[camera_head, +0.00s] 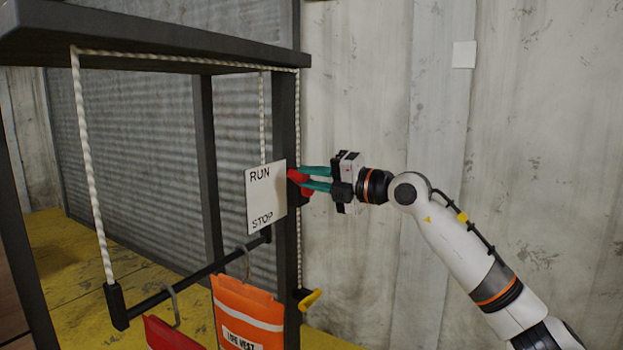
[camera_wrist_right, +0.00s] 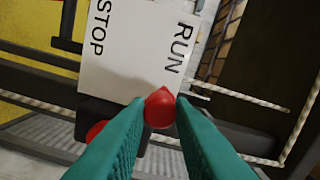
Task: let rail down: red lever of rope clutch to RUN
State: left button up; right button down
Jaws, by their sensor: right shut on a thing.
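The rope clutch's red lever (camera_head: 297,176) is on the dark post beside the white RUN/STOP plate (camera_head: 266,197), at about the height of the word RUN. My right gripper (camera_head: 304,178) comes from the right with its teal fingers shut on the lever. In the right wrist view the lever's round red knob (camera_wrist_right: 160,108) sits between the fingertips, nearer the plate's RUN end; the clutch body is mostly hidden. The dark rail (camera_head: 185,287) hangs low on white ropes (camera_head: 88,165). My left gripper is not in view.
An orange life vest (camera_head: 247,310) and a red one (camera_head: 172,335) hang from hooks on the rail. A yellow-handled part (camera_head: 310,299) is low on the post (camera_head: 287,130). The space right of the post, before the pale wall, is free apart from my arm.

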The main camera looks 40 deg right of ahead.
jog(key=shift+r, duration=0.15)
jog(key=c, duration=1.3)
grip_release()
jog(key=shift+d, duration=0.1)
jog(key=shift+o, duration=0.2)
jog(key=shift+s+d+f+b, duration=0.1)
jog(key=shift+s+f+b, duration=0.1)
jog(key=shift+b, duration=0.1)
jog(key=b+v, duration=0.9)
jog(key=v, duration=0.2)
jog(key=shift+s+r+b, duration=0.15)
jog(key=shift+s+b, duration=0.15)
jog(key=shift+b, duration=0.05)
